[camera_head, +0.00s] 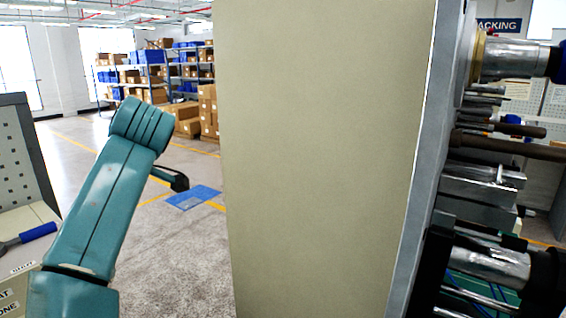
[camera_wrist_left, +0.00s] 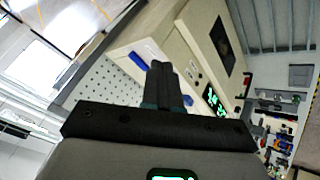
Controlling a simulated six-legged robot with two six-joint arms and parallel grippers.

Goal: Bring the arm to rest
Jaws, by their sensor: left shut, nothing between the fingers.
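My left arm (camera_head: 108,205) is teal and rises from the lower left of the head view, bent at the top. A dark end piece (camera_head: 172,178) shows behind it, left of the large beige panel, with a clear gap to it. In the left wrist view my left gripper (camera_wrist_left: 161,68) has its two dark fingers together with nothing between them. It hangs in the air in front of a beige cabinet (camera_wrist_left: 168,28). My right gripper is not in view.
A tall beige panel (camera_head: 320,150) fills the middle. Metal spindles (camera_head: 480,180) stick out at the right. A grey pegboard (camera_head: 15,150) and a blue-handled tool (camera_head: 38,232) are at the left. Shelves with boxes (camera_head: 150,70) stand far back. A blue floor patch (camera_head: 193,197) lies on open floor.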

